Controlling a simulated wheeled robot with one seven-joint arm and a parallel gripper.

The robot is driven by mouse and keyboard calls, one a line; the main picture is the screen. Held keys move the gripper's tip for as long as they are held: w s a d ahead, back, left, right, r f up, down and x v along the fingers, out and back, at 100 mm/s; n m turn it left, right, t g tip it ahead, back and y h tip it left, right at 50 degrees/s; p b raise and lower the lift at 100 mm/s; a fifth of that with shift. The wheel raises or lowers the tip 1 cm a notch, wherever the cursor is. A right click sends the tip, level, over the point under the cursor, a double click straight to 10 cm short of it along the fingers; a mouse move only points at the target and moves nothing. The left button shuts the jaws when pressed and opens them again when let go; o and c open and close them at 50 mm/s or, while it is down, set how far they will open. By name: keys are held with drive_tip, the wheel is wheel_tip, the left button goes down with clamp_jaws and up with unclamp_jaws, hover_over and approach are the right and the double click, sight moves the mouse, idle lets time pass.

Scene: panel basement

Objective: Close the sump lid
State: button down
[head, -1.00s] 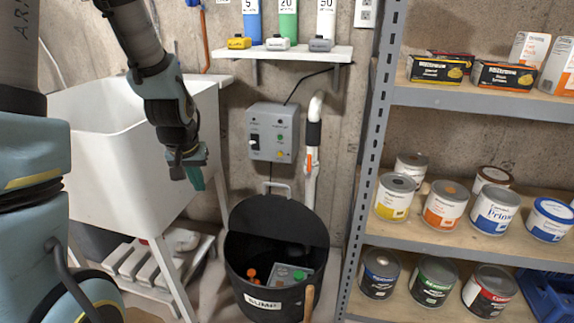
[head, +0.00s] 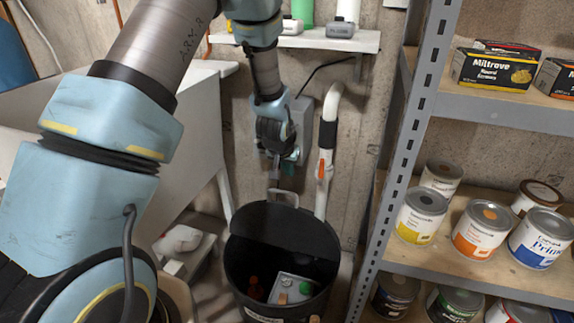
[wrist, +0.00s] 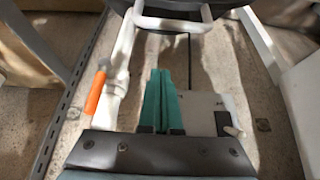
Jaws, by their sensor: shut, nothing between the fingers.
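The sump is a black round tub (head: 240,277) on the floor, with its mouth open. Its black lid (head: 290,226) stands raised at the back, toward the wall. The lid's pale U-shaped handle (head: 283,194) sticks up from its top edge. The handle also shows at the top of the wrist view (wrist: 172,23). My gripper (head: 286,169) is shut and empty, just above and behind the handle, near the wall. Its teal fingers (wrist: 162,98) are together and point toward the handle, with a gap seen between. I cannot tell the exact depth of that gap.
A white pipe with an orange-handled valve (head: 323,166) runs close right of my gripper. A grey control box (head: 302,122) is partly hidden behind my arm. A metal shelf (head: 398,170) with paint cans stands right. A white sink (head: 190,185) stands left.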

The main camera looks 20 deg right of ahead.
drive_tip(key=shift+s+a+f, duration=0.25)
drive_tip(key=shift+f, duration=0.45)
drive_tip(key=shift+s+a+f, duration=0.25)
drive_tip(key=shift+s+f, duration=0.05)
drive_tip(key=shift+f, duration=0.35)
drive_tip(key=shift+s+a+f, duration=0.25)
drive_tip(key=shift+f, duration=0.45)
